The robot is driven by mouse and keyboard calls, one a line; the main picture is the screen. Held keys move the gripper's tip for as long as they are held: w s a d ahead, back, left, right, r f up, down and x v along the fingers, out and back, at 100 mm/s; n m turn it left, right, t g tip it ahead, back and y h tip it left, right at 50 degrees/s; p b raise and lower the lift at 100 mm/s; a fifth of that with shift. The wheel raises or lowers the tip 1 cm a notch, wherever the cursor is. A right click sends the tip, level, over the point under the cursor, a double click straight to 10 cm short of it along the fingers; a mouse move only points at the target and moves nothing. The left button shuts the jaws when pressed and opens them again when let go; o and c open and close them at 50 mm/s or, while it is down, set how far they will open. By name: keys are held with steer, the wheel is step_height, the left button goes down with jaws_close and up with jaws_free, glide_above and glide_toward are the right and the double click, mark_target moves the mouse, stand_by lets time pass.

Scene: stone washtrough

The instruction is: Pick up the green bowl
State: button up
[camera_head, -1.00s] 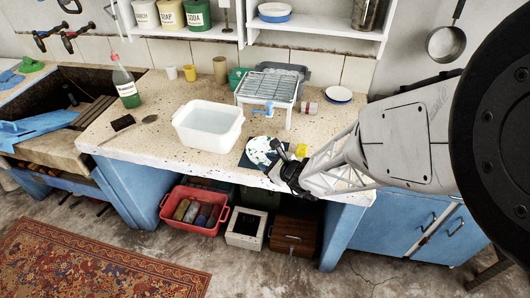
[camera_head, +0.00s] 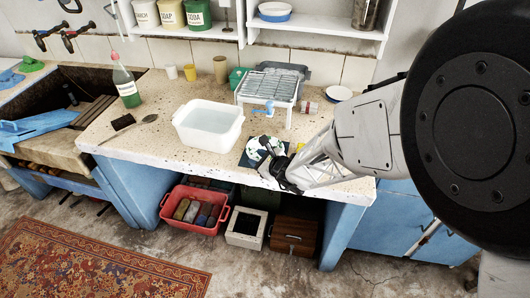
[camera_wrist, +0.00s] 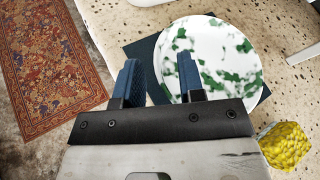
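A round white dish with green blotches (camera_wrist: 212,58) lies on a dark blue mat (camera_wrist: 143,50) near the counter's front edge. It also shows in the head view (camera_head: 257,147), partly hidden by my gripper (camera_head: 272,168). In the wrist view my gripper (camera_wrist: 160,80) is open, its two blue fingers apart with nothing between them. The right finger overlaps the dish's near left edge; the left finger is over the mat. I cannot tell whether they touch. A plain green vessel (camera_head: 236,77), possibly a bowl, stands at the back, left of the dish rack and partly hidden.
A yellow faceted object (camera_wrist: 286,146) is close at my gripper's right. A white basin (camera_head: 208,142) stands to the left and a wire dish rack (camera_head: 272,84) behind. A red-capped jar (camera_head: 309,107) and a white plate (camera_head: 339,93) are behind right. The counter's left part has free room.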

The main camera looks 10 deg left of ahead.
steer(key=shift+x, duration=1.35)
steer(key=shift+c, duration=0.5)
jaws_close()
